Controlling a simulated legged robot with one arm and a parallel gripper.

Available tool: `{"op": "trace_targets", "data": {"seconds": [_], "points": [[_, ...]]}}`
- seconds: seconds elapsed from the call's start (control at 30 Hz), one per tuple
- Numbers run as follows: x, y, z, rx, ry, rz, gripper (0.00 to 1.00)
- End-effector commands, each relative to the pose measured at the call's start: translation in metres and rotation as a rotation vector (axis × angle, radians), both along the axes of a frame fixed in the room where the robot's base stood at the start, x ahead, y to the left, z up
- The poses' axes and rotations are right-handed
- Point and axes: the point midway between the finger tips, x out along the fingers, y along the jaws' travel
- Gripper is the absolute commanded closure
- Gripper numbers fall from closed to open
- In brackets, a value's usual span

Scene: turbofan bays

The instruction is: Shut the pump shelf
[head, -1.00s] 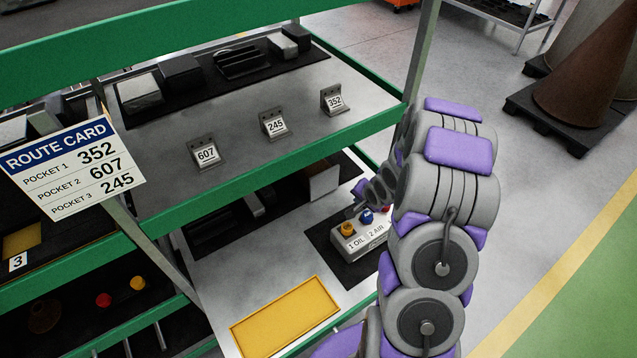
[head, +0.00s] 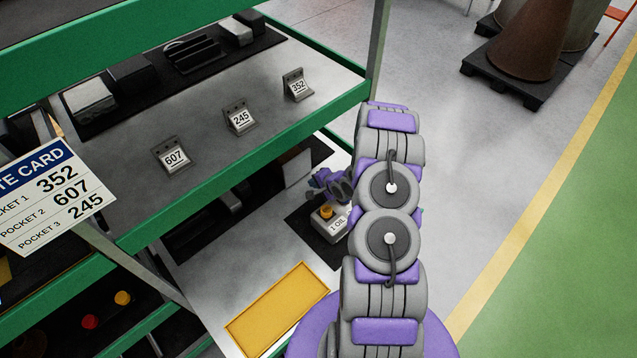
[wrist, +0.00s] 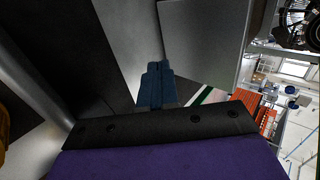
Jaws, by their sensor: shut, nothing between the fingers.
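No label reading "pump" is legible, so I cannot tell for sure which shelf that is. The lower grey shelf (head: 215,280) carries a yellow tray (head: 277,312) and a small control box (head: 331,222) marked 1 OIL, with an orange knob. My arm reaches in under the middle shelf (head: 205,115). Its purple wrist is just above the control box and hides part of it. In the wrist view my gripper (wrist: 157,72) is shut and empty. Its blue fingertips point toward pale and dark flat panels; contact cannot be told.
Brackets marked 607 (head: 173,156), 245 (head: 240,118) and 352 (head: 298,85) stand on the middle shelf. A route card (head: 50,197) hangs at left. The rack's upright post (head: 377,50) is close to my arm. The floor (head: 450,140) at right is clear up to a pallet with cones (head: 510,70).

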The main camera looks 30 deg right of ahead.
Motion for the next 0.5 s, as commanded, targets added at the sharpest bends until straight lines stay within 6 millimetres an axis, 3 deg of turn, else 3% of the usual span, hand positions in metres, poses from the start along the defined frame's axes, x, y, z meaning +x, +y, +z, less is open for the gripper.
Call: {"op": "trace_targets", "data": {"seconds": [0.23,0.5], "points": [[0.035,0.009,-0.034,-0.002,-0.001,0.005,1.00],[0.066,0.013,-0.031,-0.001,-0.001,0.002,1.00]]}}
